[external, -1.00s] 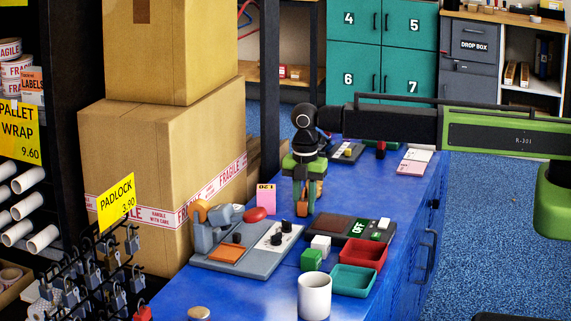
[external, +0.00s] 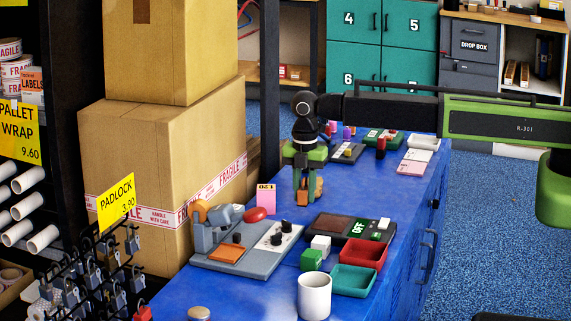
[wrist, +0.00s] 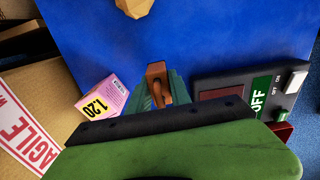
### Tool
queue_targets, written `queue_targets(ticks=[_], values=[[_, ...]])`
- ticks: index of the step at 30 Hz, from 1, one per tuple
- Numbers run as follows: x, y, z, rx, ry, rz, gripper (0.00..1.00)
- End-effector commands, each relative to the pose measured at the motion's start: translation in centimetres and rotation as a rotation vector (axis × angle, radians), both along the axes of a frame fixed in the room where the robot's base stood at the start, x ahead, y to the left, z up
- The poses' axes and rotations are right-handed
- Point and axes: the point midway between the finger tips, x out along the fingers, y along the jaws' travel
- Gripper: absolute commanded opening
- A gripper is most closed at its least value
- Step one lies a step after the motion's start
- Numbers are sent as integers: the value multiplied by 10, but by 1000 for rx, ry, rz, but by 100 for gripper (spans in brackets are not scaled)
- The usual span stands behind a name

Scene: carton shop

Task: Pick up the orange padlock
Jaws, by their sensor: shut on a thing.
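The orange padlock (wrist: 156,72) is between the fingers of my gripper (wrist: 160,95) in the wrist view. Its body and part of its shackle show; the fingers cover the rest. In the external view my gripper (external: 308,193) points down over the blue counter, shut on the padlock (external: 302,199). The padlock appears a little above the counter top, behind the grey device; the exact gap is hard to tell.
A pink 1.20 price block (external: 266,196) stands close left of my gripper. A tan faceted object (wrist: 133,6) lies beyond it. The dark OFF switch panel (external: 350,228), a red tray (external: 363,254) and a white mug (external: 314,296) are nearer the camera.

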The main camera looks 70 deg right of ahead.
Motion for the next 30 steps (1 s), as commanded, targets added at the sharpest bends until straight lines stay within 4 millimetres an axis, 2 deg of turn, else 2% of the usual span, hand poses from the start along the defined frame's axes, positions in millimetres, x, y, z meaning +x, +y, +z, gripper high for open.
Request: queue_targets(ticks=[1,12,15,21,28,30], values=[[0,0,19,0,0,0,0],[-34,-79,65,0,0,-3,0],[-40,-93,73,0,0,-2,0],[-45,-107,78,0,0,0,0],[-43,-108,78,0,1,49,0],[-40,-120,83,0,1,71,0]])
